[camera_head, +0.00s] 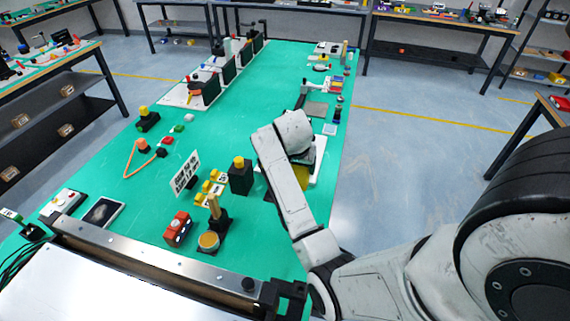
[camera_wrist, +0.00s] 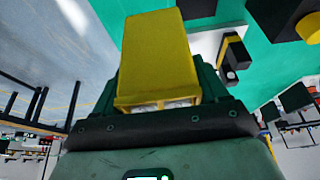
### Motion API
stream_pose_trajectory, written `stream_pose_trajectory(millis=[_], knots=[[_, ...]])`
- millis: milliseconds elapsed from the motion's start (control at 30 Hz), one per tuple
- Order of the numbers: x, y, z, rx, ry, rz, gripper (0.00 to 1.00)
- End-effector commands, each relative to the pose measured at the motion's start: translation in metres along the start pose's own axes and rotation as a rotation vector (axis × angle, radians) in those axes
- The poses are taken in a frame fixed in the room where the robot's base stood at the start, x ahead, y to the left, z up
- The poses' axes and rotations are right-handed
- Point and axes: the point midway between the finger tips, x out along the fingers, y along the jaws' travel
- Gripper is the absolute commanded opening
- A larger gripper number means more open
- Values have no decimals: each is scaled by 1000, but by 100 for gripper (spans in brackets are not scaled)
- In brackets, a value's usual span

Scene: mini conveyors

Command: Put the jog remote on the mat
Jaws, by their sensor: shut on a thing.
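A yellow block-like thing, which I take for the jog remote (camera_wrist: 158,55), stands out from between the dark fingers of my gripper (camera_wrist: 160,98) in the wrist view. My gripper is shut on it. In the head view my forearm hides the gripper. A yellow patch (camera_head: 302,176) shows just right of the forearm, above the green table; I cannot tell whether it is the remote or something lying there. A flat grey square (camera_head: 317,110) lies farther back near the table's right edge; I cannot tell whether it is the mat.
The green table (camera_head: 165,220) holds a black box with a yellow button (camera_head: 240,176), a red box (camera_head: 178,230), a round yellow-topped piece (camera_head: 208,241) and a white sign (camera_head: 185,172). A metal-edged conveyor (camera_head: 150,258) stands in front. Its left middle is fairly clear.

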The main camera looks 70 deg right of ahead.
Motion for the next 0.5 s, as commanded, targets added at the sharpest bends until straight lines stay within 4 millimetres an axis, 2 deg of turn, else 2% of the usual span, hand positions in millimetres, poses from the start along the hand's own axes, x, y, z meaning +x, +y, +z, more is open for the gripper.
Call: stream_pose_trajectory(millis=[100,200,367,500], knots=[[-13,21,3,2,4,-1,36],[-21,34,6,1,3,-2,36],[-28,46,10,-7,1,-5,36],[-28,52,24,-94,0,-39,36]])
